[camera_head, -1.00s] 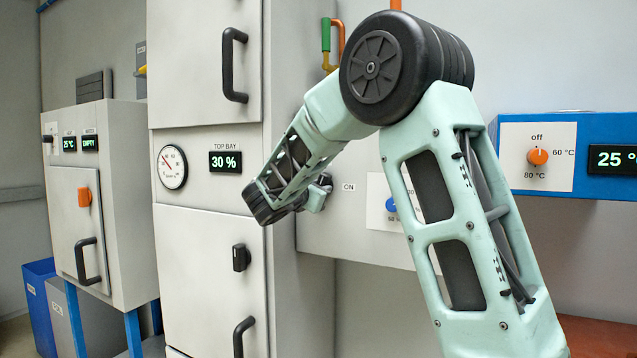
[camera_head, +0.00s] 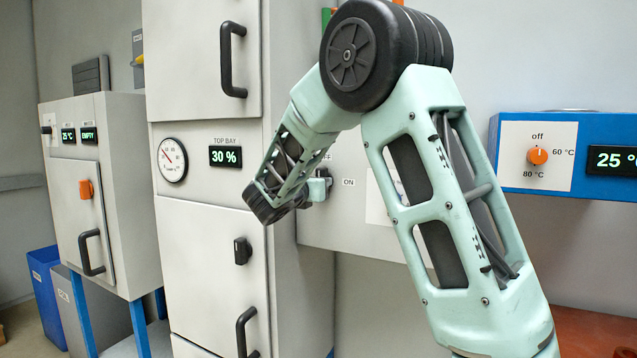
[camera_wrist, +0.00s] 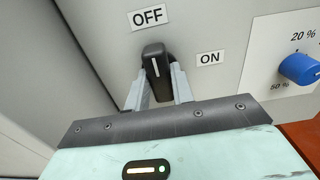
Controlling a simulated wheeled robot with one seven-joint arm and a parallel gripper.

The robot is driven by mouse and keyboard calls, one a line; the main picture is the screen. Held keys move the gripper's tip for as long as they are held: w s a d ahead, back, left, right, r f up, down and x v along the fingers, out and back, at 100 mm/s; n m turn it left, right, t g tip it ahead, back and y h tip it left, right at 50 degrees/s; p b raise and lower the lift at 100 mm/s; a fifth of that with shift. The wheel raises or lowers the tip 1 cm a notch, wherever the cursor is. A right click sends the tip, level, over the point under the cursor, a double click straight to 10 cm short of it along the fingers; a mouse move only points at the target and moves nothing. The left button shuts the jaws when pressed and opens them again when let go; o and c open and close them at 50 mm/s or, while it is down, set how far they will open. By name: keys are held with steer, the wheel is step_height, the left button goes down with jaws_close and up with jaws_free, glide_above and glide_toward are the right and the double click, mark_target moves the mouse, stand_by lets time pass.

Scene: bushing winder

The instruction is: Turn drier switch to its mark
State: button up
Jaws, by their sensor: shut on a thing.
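The drier switch is a black knob (camera_wrist: 156,68) with a white line on its face, on a pale grey panel in the wrist view. Its line points up toward the OFF label (camera_wrist: 149,17). The ON label (camera_wrist: 210,58) is to its right. My gripper (camera_wrist: 158,92) is shut on the knob, with one finger on each side. In the head view my gripper (camera_head: 320,187) is at the panel, just left of the ON label (camera_head: 349,182), and the knob there is mostly hidden by my arm.
A blue knob (camera_wrist: 299,69) on a white plate is right of the switch. A tall cabinet (camera_head: 210,270) with black handles stands close to the left of my gripper. A blue unit (camera_head: 490,180) with an orange knob (camera_head: 537,156) is at the right.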

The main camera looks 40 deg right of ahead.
steer(key=shift+f, duration=0.1)
steer(key=o, duration=1)
steer(key=shift+a, duration=0.1)
steer(key=b+v, duration=0.2)
steer(key=v, duration=1.5)
steer(key=shift+s+a+b, duration=0.15)
steer(key=shift+b, duration=0.2)
steer(key=shift+f, duration=0.1)
